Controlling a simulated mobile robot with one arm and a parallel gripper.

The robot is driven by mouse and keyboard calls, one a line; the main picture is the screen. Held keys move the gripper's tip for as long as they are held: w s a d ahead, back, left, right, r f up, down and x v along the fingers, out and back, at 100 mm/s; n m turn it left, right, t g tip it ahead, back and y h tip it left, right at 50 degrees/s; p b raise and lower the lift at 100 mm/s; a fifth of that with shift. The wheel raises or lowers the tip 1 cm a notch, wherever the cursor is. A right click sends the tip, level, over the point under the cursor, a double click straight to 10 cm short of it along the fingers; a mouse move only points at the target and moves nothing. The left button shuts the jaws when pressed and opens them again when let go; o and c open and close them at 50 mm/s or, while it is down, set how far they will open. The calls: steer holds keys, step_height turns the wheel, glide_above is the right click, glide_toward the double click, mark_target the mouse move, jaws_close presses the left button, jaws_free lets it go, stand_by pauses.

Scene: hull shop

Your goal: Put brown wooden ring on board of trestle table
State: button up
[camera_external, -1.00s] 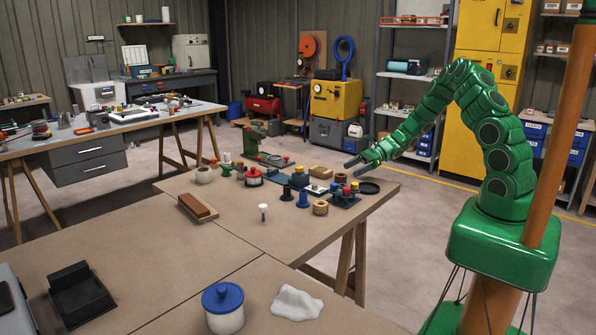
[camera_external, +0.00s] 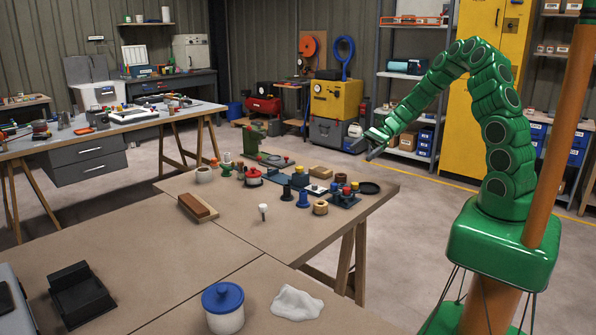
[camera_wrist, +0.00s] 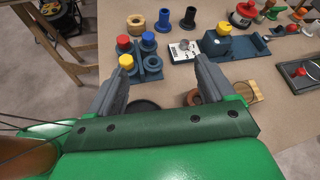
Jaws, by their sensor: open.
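A brown wooden ring (camera_external: 340,178) lies near the right edge of the trestle table board (camera_external: 240,225). In the wrist view the brown ring (camera_wrist: 192,97) shows beside the right finger, partly hidden by my gripper. A lighter tan wooden ring (camera_external: 320,207) stands on the board nearer the front; it also shows at the top of the wrist view (camera_wrist: 137,22).
Blue pegs with red and yellow caps (camera_wrist: 141,56), a black dish (camera_external: 370,187) and a tan block (camera_external: 320,170) crowd the board's right end. A blue-lidded pot (camera_external: 223,305) stands in front. Clear board lies left of the white-topped peg (camera_external: 263,210).

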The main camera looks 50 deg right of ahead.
steer(key=s+a+r+n+g+h, duration=0.25)
steer(key=s+a+r+n, duration=0.3)
steer(key=s, duration=0.35)
steer(key=s+a+r+n+g+h, duration=0.2)
steer(key=s+a+r+n+g, duration=0.15)
steer(key=s+r+n, duration=0.35)
steer(key=s+d+r+n+h, duration=0.1)
steer(key=s+d+h, duration=0.3)
steer(key=s, duration=0.6)
steer(key=s+d+r+n+h, duration=0.2)
steer(key=s+d+n+h, duration=0.2)
steer(key=s, duration=0.6)
steer(key=shift+t, duration=0.4)
